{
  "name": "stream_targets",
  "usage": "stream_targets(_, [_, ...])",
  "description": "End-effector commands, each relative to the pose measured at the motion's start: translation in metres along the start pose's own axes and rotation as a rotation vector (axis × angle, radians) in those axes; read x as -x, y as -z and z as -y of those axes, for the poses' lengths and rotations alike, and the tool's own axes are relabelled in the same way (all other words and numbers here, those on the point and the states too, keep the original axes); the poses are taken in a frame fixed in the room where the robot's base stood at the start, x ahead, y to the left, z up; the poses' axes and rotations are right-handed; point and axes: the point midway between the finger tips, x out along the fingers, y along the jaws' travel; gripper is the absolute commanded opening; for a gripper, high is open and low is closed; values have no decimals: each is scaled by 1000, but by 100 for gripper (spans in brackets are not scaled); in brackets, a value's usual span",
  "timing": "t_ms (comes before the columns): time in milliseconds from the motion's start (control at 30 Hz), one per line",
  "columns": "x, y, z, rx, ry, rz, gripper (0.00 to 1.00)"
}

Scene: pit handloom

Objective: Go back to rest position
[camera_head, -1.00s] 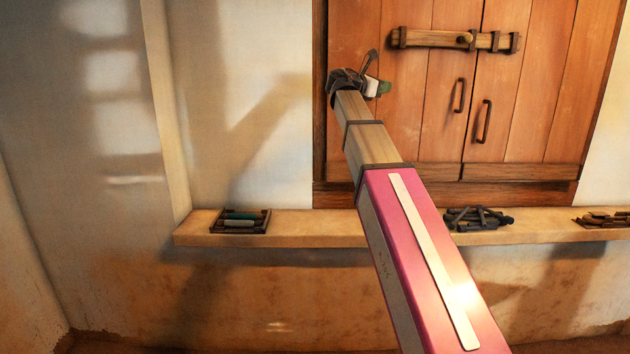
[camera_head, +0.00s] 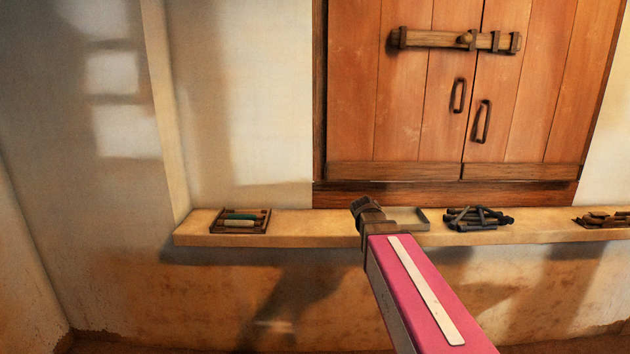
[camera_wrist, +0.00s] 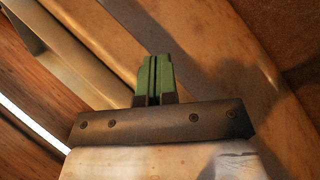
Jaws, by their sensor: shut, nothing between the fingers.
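My gripper shows in the wrist view (camera_wrist: 155,78) as two green fingers, shut against each other with nothing between them. Below the fingers the ledge surface and its shadow show. In the head view my pink arm reaches up from the bottom right, and its end is in front of the ledge (camera_head: 300,232). The fingers themselves are hidden in the head view.
A tray (camera_head: 240,221) with a green and a pale roll lies on the ledge at the left. A dark pile (camera_head: 478,218) and a brown pile (camera_head: 604,219) lie further right. Wooden doors (camera_head: 400,110) with a bolt (camera_head: 455,40) are shut above.

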Motion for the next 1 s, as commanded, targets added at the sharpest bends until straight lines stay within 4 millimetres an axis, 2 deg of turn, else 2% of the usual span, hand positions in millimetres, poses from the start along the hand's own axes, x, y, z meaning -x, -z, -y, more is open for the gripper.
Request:
stream_targets(33, [-13,-11,25,-63,53,-6,0])
stream_targets(300, [-62,-46,131,-447,332,3,0])
stream_targets(400, [-72,-56,162,-573,418,25,0])
stream_targets(500, [-77,-64,185,-670,482,47,0])
stream_targets(600, [-80,-68,198,-731,522,64,0])
stream_targets(700, [-81,-70,203,-757,538,71,0])
stream_targets(1000, [-81,-70,203,-757,538,71,0])
